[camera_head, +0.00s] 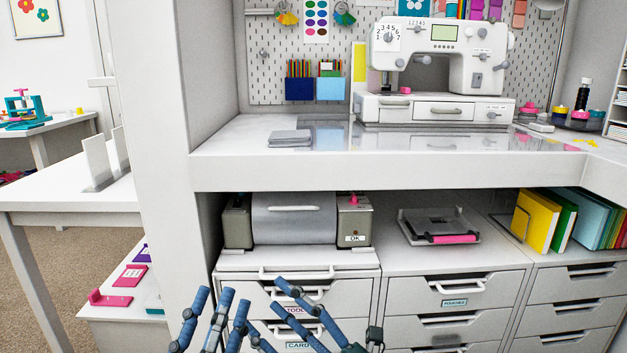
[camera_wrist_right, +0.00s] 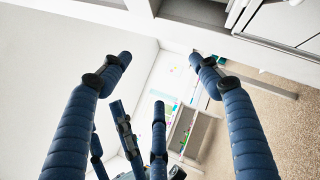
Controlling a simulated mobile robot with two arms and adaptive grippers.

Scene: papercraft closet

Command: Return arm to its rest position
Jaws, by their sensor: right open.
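My left gripper (camera_head: 222,297) is at the bottom of the head view, its blue segmented fingers pointing up and spread apart with nothing between them. My right gripper (camera_head: 268,302) is just right of it, its fingers reaching up and left, close to the left ones. In the right wrist view the right gripper (camera_wrist_right: 160,58) is open and empty, with two large fingers wide apart. The left gripper's fingers (camera_wrist_right: 138,102) show between them there. Both grippers overlap the drawer fronts in the head view; whether they touch anything is unclear.
A white drawer unit (camera_head: 455,262) stands behind my grippers. A laminator-like grey machine (camera_head: 294,218) and a tray with a pink bar (camera_head: 440,226) sit on it. The worktop edge (camera_head: 400,170) juts out above. A sewing machine (camera_head: 440,75) stands on the worktop. Carpet is open at left.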

